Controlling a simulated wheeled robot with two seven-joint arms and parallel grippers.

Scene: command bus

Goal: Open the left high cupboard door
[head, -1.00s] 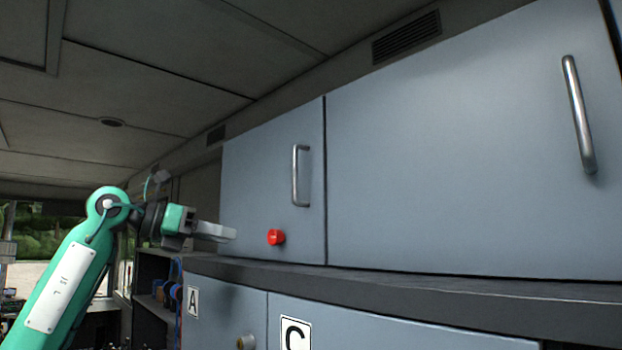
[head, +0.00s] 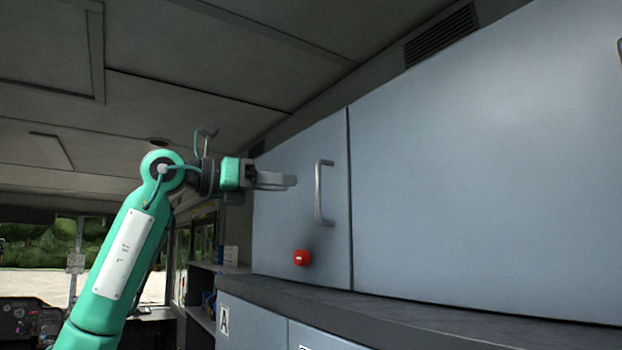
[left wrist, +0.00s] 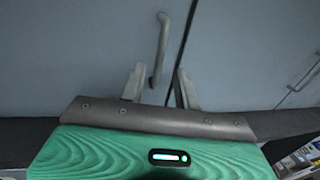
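The left high cupboard door (head: 285,215) is a grey-blue panel that is closed, with a vertical metal bar handle (head: 319,193) near its right edge and a red knob (head: 301,258) below. My left gripper (head: 291,181) is level with the upper part of the handle, a little left of it in the head view. In the left wrist view the two fingers (left wrist: 156,84) are spread apart, and the handle (left wrist: 160,50) shows ahead, its lower end between the fingertips. Contact with the handle is not visible. My right gripper is not in view.
A wider closed cupboard door (head: 480,180) adjoins on the right. A dark ledge (head: 400,315) runs below the doors, with lower cupboards marked by an A label (head: 223,319) beneath. The ceiling (head: 200,60) is above; an open shelf stands behind my arm.

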